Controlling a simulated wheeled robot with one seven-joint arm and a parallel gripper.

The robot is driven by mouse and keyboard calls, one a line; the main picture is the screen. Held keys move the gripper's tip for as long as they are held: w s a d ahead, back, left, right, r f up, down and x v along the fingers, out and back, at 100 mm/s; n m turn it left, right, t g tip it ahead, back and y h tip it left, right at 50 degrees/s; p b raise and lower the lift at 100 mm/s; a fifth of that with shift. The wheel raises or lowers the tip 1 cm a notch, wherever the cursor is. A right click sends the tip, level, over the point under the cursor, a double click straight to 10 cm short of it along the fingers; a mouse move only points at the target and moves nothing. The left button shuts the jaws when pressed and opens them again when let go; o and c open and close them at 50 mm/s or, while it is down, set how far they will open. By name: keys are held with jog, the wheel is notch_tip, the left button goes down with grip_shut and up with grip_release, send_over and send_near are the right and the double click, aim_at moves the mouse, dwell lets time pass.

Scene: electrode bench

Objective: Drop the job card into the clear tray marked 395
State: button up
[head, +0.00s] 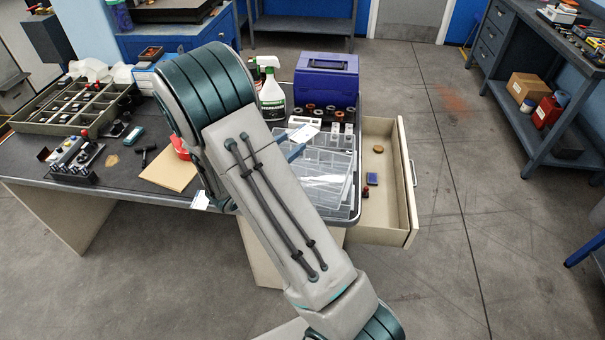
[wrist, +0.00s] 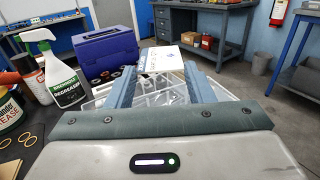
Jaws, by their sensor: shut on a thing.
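My gripper (wrist: 159,68) is shut on the white job card (wrist: 164,59), which sits between its blue fingertips. In the head view the card (head: 304,132) shows just past my arm, above clear compartment trays (head: 328,182) at the right end of the bench. The clear trays (wrist: 158,99) also show below and between the fingers in the wrist view. I cannot read the mark 395 on any tray, and my arm hides part of them.
A degreaser spray bottle (head: 271,98) and a blue-purple case (head: 327,80) stand behind the trays. An open drawer (head: 383,205) juts out right of the bench, holding small items. A divided parts box (head: 75,103) stands on the left. The floor to the right is clear.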

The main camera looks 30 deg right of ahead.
notch_tip(320, 180, down, 4)
jog(key=shift+b, duration=1.15)
jog(key=o, duration=1)
jog(key=shift+a, duration=0.1)
jog(key=b+v, duration=0.2)
jog(key=v, duration=1.1)
jog(key=shift+a, duration=0.4)
